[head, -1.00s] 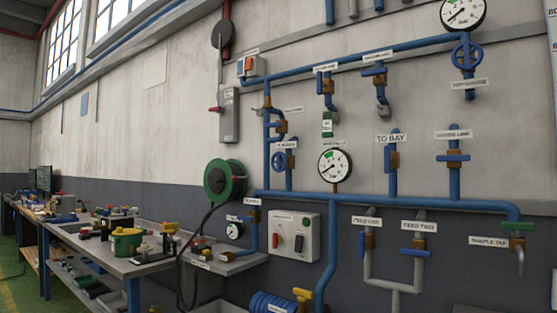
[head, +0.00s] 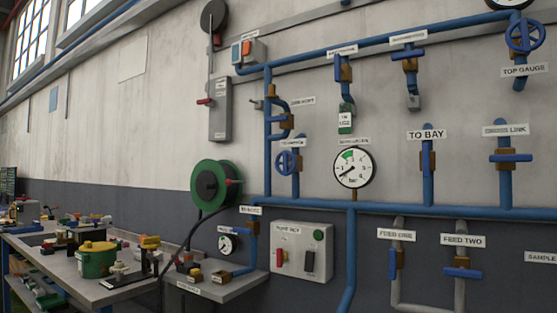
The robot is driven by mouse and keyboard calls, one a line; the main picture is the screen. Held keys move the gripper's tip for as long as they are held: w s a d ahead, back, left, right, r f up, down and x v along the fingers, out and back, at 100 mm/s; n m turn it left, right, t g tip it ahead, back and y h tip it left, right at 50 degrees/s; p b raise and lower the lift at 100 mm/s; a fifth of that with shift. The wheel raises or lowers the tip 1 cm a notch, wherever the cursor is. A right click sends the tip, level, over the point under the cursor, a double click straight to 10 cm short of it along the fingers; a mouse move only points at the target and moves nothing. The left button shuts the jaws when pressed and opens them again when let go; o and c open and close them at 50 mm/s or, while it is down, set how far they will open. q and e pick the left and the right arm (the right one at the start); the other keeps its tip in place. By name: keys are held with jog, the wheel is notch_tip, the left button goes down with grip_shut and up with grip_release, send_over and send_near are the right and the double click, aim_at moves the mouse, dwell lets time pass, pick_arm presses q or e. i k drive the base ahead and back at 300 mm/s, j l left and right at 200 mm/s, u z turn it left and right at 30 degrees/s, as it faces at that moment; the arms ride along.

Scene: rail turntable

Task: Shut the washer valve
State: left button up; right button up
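I cannot pick out a label that clearly reads washer. Blue pipework on the wall carries several valves. The TO BAY valve (head: 428,160) has its blue lever along the upright pipe. The CROSS LINK valve (head: 508,158) has its lever across the pipe. Two upper valves with blurred labels hang under the top pipe: the left one (head: 342,68) has its lever upright, the right one (head: 408,54) has its lever across. A blue handwheel (head: 287,162) sits left of the gauge under a small, unclear label. Neither of my grippers is in view.
A workbench (head: 120,289) with loose parts stands at the lower left. A small shelf (head: 232,284) and a green hose reel (head: 217,188) are near it. The FEED ONE valve (head: 394,263) and FEED TWO valve (head: 462,268) are low on the right.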

aim_at(287, 162)
jog(key=i+j+z, duration=0.15)
jog(key=i+j, duration=1.4)
jog(key=i, duration=0.1)
